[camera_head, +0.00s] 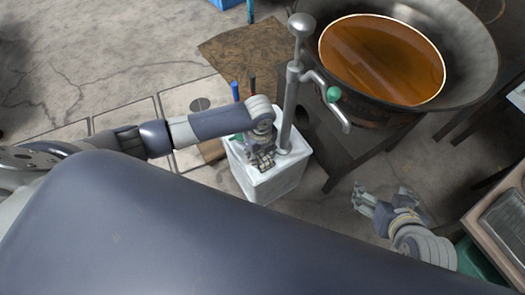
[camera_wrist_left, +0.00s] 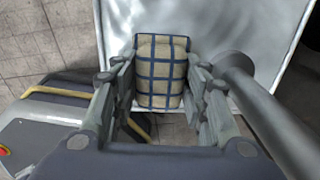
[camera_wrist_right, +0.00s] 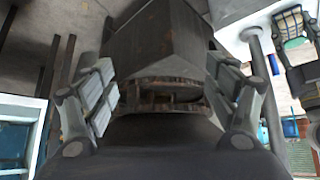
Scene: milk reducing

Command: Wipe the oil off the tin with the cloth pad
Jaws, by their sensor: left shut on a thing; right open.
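The tin (camera_head: 277,188) is a pale, shiny, box-shaped can standing on the floor at the middle of the head view. My left gripper (camera_head: 264,161) is over its top, beside the metal pump pipe. In the left wrist view this gripper is shut on the cloth pad (camera_wrist_left: 160,72), a beige block with a blue grid. The tin's glossy surface (camera_wrist_left: 235,35) lies behind the pad; I cannot tell whether they touch. No distinct oil patch can be made out. My right gripper (camera_head: 364,199) is open and empty, to the right of the tin.
A hand pump (camera_head: 291,100) with a green-knobbed outlet rises from the tin. A wide pan of amber liquid (camera_head: 385,60) stands at the upper right on a dark support. A tray table (camera_head: 500,225) is at the right edge. Floor between tin and right gripper is clear.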

